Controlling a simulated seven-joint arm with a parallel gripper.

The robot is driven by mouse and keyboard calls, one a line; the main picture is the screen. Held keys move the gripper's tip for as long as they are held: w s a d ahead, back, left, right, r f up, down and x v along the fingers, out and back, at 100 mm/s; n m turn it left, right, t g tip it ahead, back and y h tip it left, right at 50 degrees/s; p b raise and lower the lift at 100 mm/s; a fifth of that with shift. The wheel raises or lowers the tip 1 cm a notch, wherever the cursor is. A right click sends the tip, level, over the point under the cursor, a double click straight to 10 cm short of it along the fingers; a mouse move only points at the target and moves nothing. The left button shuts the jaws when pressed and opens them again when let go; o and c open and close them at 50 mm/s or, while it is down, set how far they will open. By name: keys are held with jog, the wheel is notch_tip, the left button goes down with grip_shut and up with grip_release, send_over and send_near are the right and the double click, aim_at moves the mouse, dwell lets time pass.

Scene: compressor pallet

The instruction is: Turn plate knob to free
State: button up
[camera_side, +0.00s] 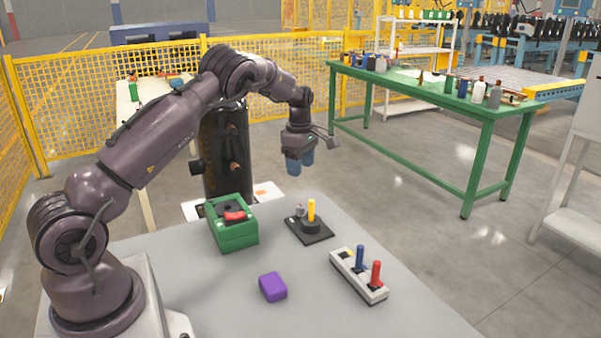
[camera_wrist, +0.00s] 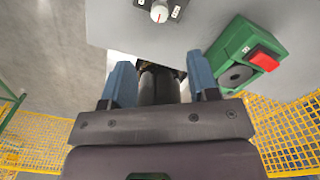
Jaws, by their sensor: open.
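The black plate (camera_side: 311,230) lies on the grey table and carries a yellow upright lever (camera_side: 311,211) and a small knob (camera_side: 300,211). In the wrist view the knob (camera_wrist: 159,13) is pale with a red mark, and the dark plate (camera_wrist: 176,10) is cut off by the top edge. The knob's pointer setting is too small to tell. My gripper (camera_side: 300,162) is open and empty, its blue fingers pointing down, high above the table's far edge and behind the plate. In the wrist view my gripper (camera_wrist: 161,78) shows a wide gap between its fingers.
A green box (camera_side: 233,226) with a red switch stands left of the plate. A panel (camera_side: 358,276) with blue and red levers is at right, a purple block (camera_side: 273,287) in front. A black cylinder (camera_side: 224,150) stands behind the table. Table space around the block is clear.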

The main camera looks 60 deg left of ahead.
aim_at(301, 206)
jog(key=shift+f, duration=0.1)
notch_tip(301, 206, down, 13)
jog(key=m, duration=0.9)
jog(key=shift+w+m, duration=0.1)
jog(key=shift+m, duration=0.3)
jog(key=c, duration=0.9)
